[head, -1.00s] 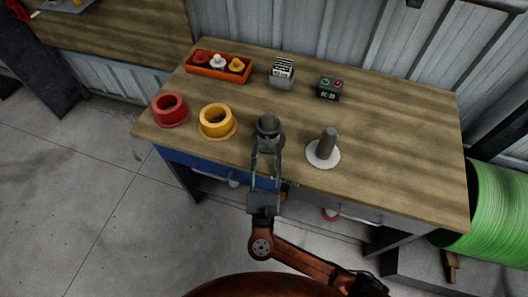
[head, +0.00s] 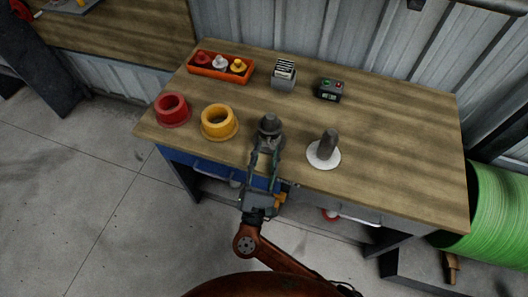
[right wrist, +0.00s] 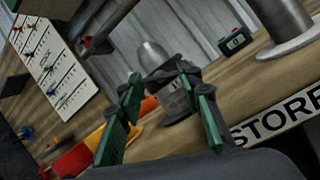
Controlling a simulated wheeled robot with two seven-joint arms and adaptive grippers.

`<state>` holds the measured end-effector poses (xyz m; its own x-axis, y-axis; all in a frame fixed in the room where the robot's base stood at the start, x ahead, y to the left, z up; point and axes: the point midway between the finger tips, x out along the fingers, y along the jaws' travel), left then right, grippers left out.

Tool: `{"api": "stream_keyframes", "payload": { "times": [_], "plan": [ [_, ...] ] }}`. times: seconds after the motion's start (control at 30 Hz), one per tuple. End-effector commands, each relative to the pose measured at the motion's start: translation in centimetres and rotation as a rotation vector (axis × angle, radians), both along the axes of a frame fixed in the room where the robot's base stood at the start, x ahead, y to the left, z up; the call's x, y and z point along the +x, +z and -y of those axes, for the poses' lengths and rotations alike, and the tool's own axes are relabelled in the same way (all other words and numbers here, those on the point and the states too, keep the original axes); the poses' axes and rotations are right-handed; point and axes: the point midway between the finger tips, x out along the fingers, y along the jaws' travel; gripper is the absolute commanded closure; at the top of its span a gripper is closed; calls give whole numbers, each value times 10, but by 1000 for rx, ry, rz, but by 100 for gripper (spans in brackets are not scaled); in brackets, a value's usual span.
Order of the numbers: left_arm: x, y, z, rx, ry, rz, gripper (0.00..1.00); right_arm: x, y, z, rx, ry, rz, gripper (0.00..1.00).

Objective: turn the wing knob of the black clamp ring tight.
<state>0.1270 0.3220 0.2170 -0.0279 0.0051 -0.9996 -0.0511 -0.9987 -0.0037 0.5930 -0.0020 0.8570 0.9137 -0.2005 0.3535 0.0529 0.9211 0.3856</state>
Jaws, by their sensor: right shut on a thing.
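My right gripper (head: 265,150) reaches in from the front. Its green-padded fingers are shut on the dark wing knob (right wrist: 165,72), which spans the gap between the tips. The knob is mostly hidden by the fingers in the head view. My left gripper is not in view.
A yellow ring (head: 219,135) and a red ring (head: 172,121) stand to the left. A post on a white disc (head: 314,160) stands to the right. An orange tray (head: 193,69), a grey card holder (head: 283,84) and a black button box (head: 330,95) stand farther back.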

Motion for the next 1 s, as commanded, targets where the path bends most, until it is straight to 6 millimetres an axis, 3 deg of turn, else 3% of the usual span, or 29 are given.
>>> {"api": "stream_keyframes", "payload": {
  "times": [0.4, 0.93, 0.97, 1.0],
  "plan": [
    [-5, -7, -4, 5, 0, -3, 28, 0, 0, -1, 198, -3, 9, 92],
    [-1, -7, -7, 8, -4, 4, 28, 0, -1, -2, 224, -1, 10, 92],
    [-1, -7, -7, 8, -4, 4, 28, 1, -1, -2, 224, -1, 10, 66],
    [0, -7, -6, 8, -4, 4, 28, 0, -1, -2, 223, -1, 10, 63]
  ]
}}
